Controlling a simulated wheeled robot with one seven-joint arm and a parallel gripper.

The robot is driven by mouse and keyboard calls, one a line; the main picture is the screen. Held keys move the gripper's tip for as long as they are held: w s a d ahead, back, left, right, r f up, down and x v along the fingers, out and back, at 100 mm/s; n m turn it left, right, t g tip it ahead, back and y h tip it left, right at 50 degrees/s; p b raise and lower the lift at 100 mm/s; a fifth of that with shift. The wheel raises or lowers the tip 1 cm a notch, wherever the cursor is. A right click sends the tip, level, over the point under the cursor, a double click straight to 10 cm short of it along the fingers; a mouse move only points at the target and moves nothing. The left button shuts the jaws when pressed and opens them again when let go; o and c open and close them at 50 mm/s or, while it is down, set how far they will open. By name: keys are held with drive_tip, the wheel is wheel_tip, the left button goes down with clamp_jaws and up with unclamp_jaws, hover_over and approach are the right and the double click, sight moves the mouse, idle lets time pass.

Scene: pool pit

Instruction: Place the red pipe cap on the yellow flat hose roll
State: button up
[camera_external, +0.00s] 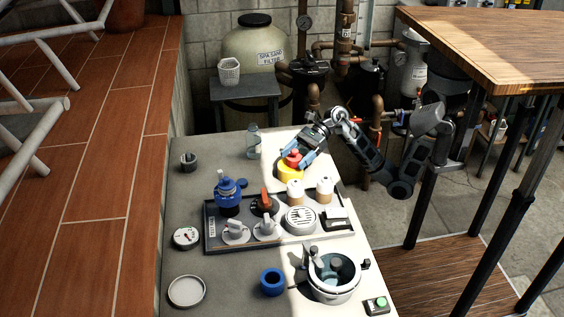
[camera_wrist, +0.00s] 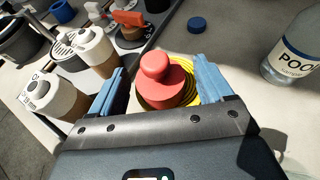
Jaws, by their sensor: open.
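The red pipe cap (camera_wrist: 158,80) sits on top of the yellow flat hose roll (camera_wrist: 181,68), between my gripper's fingers in the wrist view. In the external view the cap (camera_external: 292,158) also rests on the yellow roll (camera_external: 290,174), near the back of the counter. My gripper (camera_wrist: 160,88) has its two blue fingers spread on either side of the cap, and there seems to be a gap at each side. In the external view my gripper (camera_external: 293,157) is low over the roll. The underside of the cap is hidden.
A grey tray (camera_external: 212,243) with white-lidded bottles (camera_external: 295,190), valves and a blue device (camera_external: 227,195) lies in front of the roll. A clear bottle (camera_external: 253,142) stands behind left. A blue cap (camera_external: 242,183) lies nearby.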

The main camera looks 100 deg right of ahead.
drive_tip(key=v, duration=1.2)
drive_tip(key=shift+b, duration=0.3)
drive_tip(key=s+a+r+m+t+y, duration=0.3)
drive_tip(key=a+m+t+y, duration=0.15)
drive_tip(key=a+m, duration=0.35)
drive_tip(key=s+a+r+m+t+y, duration=0.35)
drive_tip(key=a+m+t, duration=0.2)
drive_tip(key=a, duration=0.45)
drive_tip(key=s+d+f+m+g+h, duration=0.1)
drive_tip(key=s+f+m+g+h, duration=0.2)
drive_tip(key=s+f+m+h, duration=0.4)
drive_tip(key=s+d+f+m+g+h, duration=0.2)
drive_tip(key=s+f+m+h, duration=0.6)
drive_tip(key=f+m, duration=0.6)
drive_tip(key=s+m+g, duration=0.1)
drive_tip(key=s+m, duration=0.1)
drive_tip(key=m, duration=0.5)
drive_tip(key=shift+f+m+g, duration=0.35)
drive_tip(key=shift+g, duration=0.05)
